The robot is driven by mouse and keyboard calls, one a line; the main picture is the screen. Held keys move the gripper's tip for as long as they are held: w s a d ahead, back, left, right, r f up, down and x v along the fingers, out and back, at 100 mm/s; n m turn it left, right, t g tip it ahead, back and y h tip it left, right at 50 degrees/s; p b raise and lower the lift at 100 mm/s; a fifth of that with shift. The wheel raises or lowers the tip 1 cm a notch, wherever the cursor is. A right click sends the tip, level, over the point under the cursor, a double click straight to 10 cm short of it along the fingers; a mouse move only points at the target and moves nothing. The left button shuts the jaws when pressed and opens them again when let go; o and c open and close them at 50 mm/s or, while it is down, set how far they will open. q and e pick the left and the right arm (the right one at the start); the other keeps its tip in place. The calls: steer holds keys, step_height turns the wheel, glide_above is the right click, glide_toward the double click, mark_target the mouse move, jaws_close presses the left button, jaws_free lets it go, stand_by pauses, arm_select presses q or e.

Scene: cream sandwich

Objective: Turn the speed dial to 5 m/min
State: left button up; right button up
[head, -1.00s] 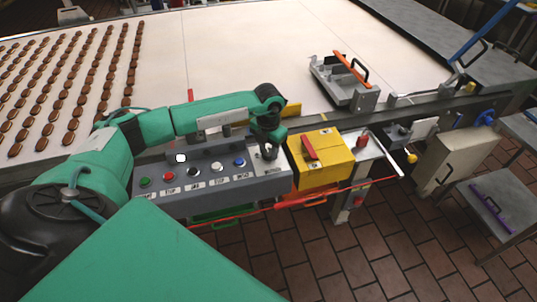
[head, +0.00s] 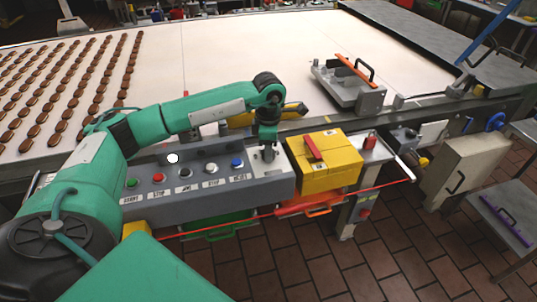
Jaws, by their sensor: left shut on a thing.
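The grey control panel (head: 205,190) stands at the front edge of the belt, with a row of labelled buttons. My left gripper (head: 268,153) points down onto the right end of the panel, to the right of the blue button (head: 237,163). It is shut on the speed dial, which its fingers and wrist mostly hide. The dial's pointer and scale cannot be read from here. My right gripper is not in view.
A yellow box (head: 325,165) with a red handle stands just right of the panel. Rows of brown biscuits (head: 75,95) lie on the white belt (head: 240,65) at left. A grey fixture with an orange bar (head: 352,72) sits on the belt at right. Red-brown floor tiles lie in front.

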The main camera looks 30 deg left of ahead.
arm_select(q)
steer(key=shift+r+m+b, duration=0.1)
steer(key=shift+m+b, duration=0.55)
steer(key=shift+m, duration=0.25)
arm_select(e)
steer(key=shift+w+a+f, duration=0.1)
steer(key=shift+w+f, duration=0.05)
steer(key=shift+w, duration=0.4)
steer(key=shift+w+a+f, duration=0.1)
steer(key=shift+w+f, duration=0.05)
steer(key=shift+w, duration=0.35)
arm_select(q)
steer(key=o, duration=1)
steer(key=shift+r, duration=0.3)
step_height(320, 180, up, 13)
steer(key=shift+r+b, duration=0.1)
steer(key=shift+b, duration=0.8)
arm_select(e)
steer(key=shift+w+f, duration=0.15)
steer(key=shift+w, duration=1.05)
